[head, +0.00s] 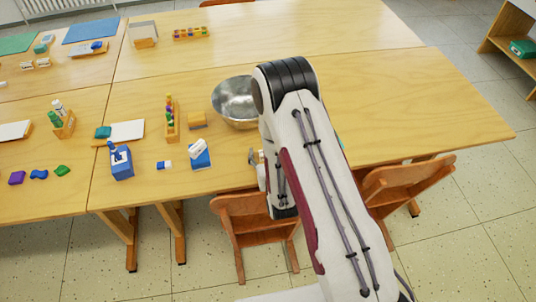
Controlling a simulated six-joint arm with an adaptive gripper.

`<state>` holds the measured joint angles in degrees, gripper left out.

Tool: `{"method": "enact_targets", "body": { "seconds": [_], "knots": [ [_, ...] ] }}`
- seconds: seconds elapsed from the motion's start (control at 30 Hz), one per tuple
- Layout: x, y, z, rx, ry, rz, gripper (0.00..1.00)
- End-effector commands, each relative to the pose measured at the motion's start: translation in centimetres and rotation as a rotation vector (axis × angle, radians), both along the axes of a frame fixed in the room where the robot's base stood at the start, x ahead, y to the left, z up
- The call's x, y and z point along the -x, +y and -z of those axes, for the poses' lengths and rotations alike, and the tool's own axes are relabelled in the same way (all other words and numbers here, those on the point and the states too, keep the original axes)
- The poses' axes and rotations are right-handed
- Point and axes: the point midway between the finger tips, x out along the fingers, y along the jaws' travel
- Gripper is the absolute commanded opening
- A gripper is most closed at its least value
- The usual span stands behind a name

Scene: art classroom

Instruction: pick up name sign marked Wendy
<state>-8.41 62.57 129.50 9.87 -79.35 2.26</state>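No lettering is legible in the head view, so I cannot tell which thing, if any, is the name sign marked Wendy. My gripper (254,157) is mostly hidden behind my own arm. Only a small grey part of it shows at the arm's left side, over the front of the table (430,110), right of a blue block with a white piece on top (199,155). Whether it is open or holds anything is not visible. A sliver of something teal (341,143) shows just right of my arm; the rest of it is hidden.
A metal bowl (234,103) stands close left of my arm. Left of it are a wooden holder with coloured items (172,119), a blue box (121,162) and a small blue-white piece (165,165). Two chairs (243,212) (405,186) stand at the front edge. The table's right side is clear.

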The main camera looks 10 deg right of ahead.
Motion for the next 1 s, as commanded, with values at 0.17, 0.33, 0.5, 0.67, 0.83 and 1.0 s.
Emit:
{"method": "enact_targets", "body": {
  "seconds": [0.17, 0.33, 0.5, 0.67, 0.83, 1.0],
  "knots": [
    [0.0, 0.0, 0.0, 0.0, 0.0, 0.0, 0.62],
    [0.0, 0.0, 0.0, 0.0, 0.0, 0.0, 0.27],
    [0.0, 0.0, 0.0, 0.0, 0.0, 0.0, 0.27],
    [0.0, 0.0, 0.0, 0.0, 0.0, 0.0, 0.27],
    [0.0, 0.0, -0.3, 0.0, -0.001, 0.0, 0.27],
    [0.0, 0.0, -1.1, 0.0, 0.0, 0.0, 0.27]
  ]
}}
